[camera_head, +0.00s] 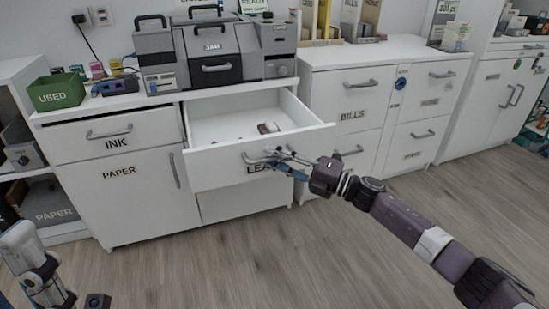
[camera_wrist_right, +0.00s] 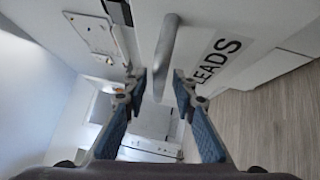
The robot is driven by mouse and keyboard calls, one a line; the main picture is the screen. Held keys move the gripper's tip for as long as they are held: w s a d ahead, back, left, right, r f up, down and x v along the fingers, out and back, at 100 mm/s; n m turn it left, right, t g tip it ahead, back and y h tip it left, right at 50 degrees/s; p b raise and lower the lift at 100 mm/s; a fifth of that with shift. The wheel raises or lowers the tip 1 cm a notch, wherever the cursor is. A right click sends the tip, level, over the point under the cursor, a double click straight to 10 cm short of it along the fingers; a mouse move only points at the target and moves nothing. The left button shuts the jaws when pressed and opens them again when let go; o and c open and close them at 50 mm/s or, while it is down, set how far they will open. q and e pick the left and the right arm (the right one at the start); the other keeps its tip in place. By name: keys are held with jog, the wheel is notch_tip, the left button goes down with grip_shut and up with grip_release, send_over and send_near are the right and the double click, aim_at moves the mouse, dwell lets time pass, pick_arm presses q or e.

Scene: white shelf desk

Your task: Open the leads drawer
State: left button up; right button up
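The leads drawer (camera_head: 220,172) is white and stands well out from the desk, its inside showing, with a few small items in it. Its label is partly hidden by my right gripper in the head view; LEADS reads clearly in the wrist view. My right gripper (camera_head: 290,160) is at the drawer's front by the grey bar handle (camera_wrist_right: 166,50). In the wrist view, the right gripper's (camera_wrist_right: 158,88) blue-padded fingers are apart, with the handle's end between the tips and visible gaps beside it. My left arm shows at the lower left; its fingers cannot be made out.
The ink drawer (camera_head: 90,142) and paper door (camera_head: 118,195) are left of the leads drawer. A green USED bin (camera_head: 56,92) and grey cases (camera_head: 213,58) stand on top. The bills cabinet (camera_head: 345,95) is close on the right. The wooden floor in front is clear.

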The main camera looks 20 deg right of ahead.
jog(key=v, duration=1.2)
dwell(0.5)
